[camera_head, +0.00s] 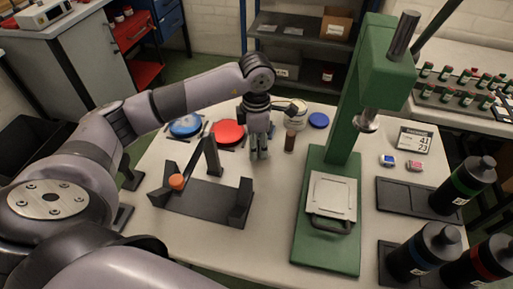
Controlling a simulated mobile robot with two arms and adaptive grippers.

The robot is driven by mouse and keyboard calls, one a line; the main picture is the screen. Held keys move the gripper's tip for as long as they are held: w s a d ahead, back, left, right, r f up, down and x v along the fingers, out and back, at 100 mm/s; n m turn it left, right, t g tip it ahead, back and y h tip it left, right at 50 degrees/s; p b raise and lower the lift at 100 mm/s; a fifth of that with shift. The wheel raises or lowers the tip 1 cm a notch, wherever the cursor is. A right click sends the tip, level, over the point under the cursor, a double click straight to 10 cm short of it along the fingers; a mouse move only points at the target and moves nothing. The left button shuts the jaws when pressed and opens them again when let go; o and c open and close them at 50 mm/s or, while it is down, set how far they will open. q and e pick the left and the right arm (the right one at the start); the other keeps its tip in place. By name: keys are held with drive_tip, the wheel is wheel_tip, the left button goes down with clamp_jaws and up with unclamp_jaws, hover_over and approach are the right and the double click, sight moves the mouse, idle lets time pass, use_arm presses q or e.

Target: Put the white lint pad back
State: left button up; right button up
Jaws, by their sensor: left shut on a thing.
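My left gripper (259,152) points down over the middle back of the white table, right of the red disc (228,132) and left of a small brown cylinder (290,140). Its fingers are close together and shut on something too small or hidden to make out. I cannot pick out the white lint pad for certain. My right gripper is not in view.
A dark stand with an orange knob (177,182) is in front of the gripper. A green press (343,150) stands to the right, with a square plate on its base. Blue discs (185,125) (318,120) lie at the back. Black bottles (468,180) stand far right.

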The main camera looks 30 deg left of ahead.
use_arm(q)
drive_tip(key=shift+f, duration=1.25)
drive_tip(key=shift+f, duration=0.15)
drive_tip(key=o, duration=1.1)
wheel_tip(320, 180, up, 12)
drive_tip(key=shift+r+b, duration=0.25)
drive_tip(key=shift+b, duration=0.3)
drive_tip(key=shift+f, duration=0.1)
